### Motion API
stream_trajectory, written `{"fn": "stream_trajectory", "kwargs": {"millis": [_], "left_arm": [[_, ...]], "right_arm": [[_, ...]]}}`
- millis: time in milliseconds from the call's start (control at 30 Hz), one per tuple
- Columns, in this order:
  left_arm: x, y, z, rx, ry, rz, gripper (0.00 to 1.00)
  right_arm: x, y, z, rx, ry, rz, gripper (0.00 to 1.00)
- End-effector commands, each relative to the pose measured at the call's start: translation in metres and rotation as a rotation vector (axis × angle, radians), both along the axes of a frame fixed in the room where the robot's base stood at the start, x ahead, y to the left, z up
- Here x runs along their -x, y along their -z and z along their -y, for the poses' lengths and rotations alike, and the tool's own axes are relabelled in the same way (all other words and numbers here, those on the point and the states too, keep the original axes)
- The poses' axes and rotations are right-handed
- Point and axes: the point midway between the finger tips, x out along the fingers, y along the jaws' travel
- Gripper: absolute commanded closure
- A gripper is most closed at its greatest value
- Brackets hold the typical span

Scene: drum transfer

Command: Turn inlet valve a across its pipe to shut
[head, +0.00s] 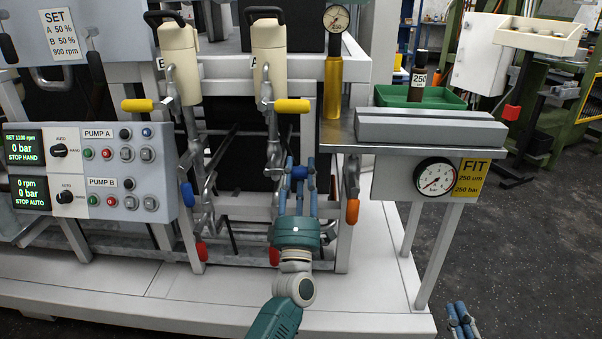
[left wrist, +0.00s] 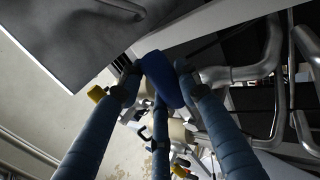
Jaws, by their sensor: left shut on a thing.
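The blue valve handle (head: 299,173) in the pipework below the filter marked A is the one my left gripper (head: 298,176) is on; no label naming it inlet valve a is readable. The gripper's blue fingers are closed around the handle, and in the left wrist view the handle (left wrist: 161,80) lies between the fingertips (left wrist: 158,82). The fingers hide part of the handle, so its angle to the pipe is hard to tell. My right gripper (head: 462,318) shows only at the bottom right edge, far from the valve and touching nothing visible; its opening is unclear.
Yellow handles (head: 291,106) sit above, a second blue handle (head: 187,195) stands left, and red handles (head: 274,256) hang below. An orange handle (head: 352,211) is close to the right, beside a metal bench (head: 345,143). The pump panel (head: 90,172) is left.

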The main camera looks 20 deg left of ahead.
Motion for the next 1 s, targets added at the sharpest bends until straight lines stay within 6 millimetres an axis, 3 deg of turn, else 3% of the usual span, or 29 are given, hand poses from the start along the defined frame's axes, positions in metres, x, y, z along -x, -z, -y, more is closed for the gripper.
{"fn": "stream_trajectory", "kwargs": {"millis": [233,267,333,733,1000], "left_arm": [[0.0,0.0,0.0,0.018,0.007,0.003,1.0],[0.0,0.0,0.0,0.018,0.007,0.003,0.63],[0.0,0.0,0.0,0.017,0.007,0.003,0.49],[0.005,0.004,0.002,0.009,0.003,0.001,0.48],[0.046,0.034,0.014,0.009,0.004,-0.002,0.48]], "right_arm": [[0.0,0.0,0.0,0.0,0.0,0.001,1.0],[0.0,0.0,0.0,0.0,0.0,0.001,1.0],[0.0,0.0,0.0,0.0,0.0,0.001,1.0],[0.0,0.0,0.0,0.001,0.0,0.001,1.0],[0.0,0.0,0.0,0.0,0.0,0.0,1.0]]}}
